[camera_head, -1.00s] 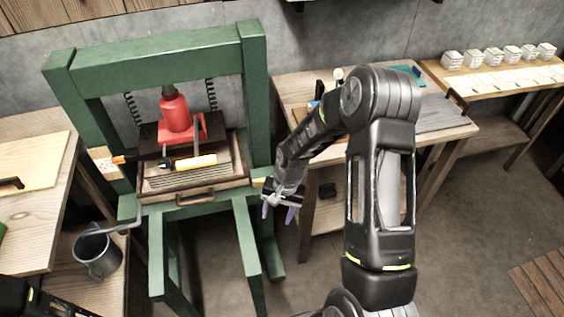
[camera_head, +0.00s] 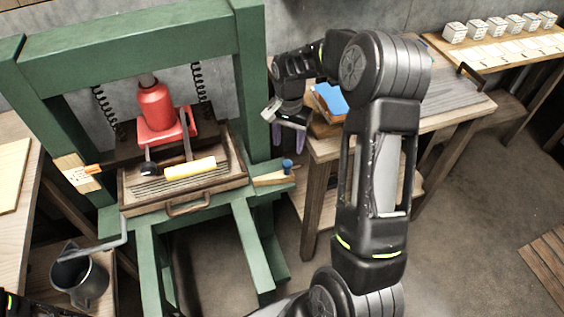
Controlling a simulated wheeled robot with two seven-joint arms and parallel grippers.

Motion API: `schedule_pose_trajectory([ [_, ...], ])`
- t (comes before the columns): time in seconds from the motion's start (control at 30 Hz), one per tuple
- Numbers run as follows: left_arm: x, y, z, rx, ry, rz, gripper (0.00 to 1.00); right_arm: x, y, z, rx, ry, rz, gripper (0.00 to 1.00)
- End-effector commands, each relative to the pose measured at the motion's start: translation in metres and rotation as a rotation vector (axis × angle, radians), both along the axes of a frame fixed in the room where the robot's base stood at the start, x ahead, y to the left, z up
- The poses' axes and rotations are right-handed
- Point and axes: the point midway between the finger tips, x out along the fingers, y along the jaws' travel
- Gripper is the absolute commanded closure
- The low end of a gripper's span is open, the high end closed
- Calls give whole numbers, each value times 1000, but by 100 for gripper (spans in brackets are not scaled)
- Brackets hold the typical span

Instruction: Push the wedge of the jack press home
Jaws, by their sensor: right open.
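The jack press has a green frame (camera_head: 130,58) and a red jack (camera_head: 157,108) above a wooden mould box (camera_head: 130,205). A pale wooden wedge (camera_head: 270,179) sticks out at the right side of the press, by the mould box. A small blue-topped piece (camera_head: 287,166) stands at its outer end. My right gripper (camera_head: 288,140) is open and empty, fingers down, beside the right post. In the picture it is above the wedge and apart from it. The wedge's inner end is hidden. Only a bit of my left arm shows at the bottom left corner.
A wooden table with a blue block (camera_head: 332,98) stands close to the right of my gripper. A grey metal mug (camera_head: 80,278) and a metal crank (camera_head: 110,245) are at the lower left.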

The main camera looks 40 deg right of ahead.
Motion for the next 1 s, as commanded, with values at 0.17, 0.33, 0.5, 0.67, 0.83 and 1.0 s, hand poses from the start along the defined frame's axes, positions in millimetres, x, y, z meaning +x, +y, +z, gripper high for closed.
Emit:
schedule_pose_trajectory([
  [0.17, 1, -1, -9, -2, -4, -1, 64, 0, 0, -11, 0, -1, 1, 48],
  [0.33, 1, -1, -8, -2, -4, -1, 64, 0, 0, -9, 0, -1, 1, 48],
  [0.5, 1, -1, -8, -2, -4, -1, 64, 0, 0, -11, 1, 0, 1, 48],
  [0.67, 1, -1, -6, -2, -4, -1, 64, -1, 0, -24, 2, 3, 1, 48],
  [0.83, 1, -1, -2, -2, -4, -1, 64, -1, 1, -49, 3, 4, 0, 48],
  [1.0, 1, 0, 2, -2, -3, -1, 64, 0, 1, -74, 1, 2, 2, 48],
])
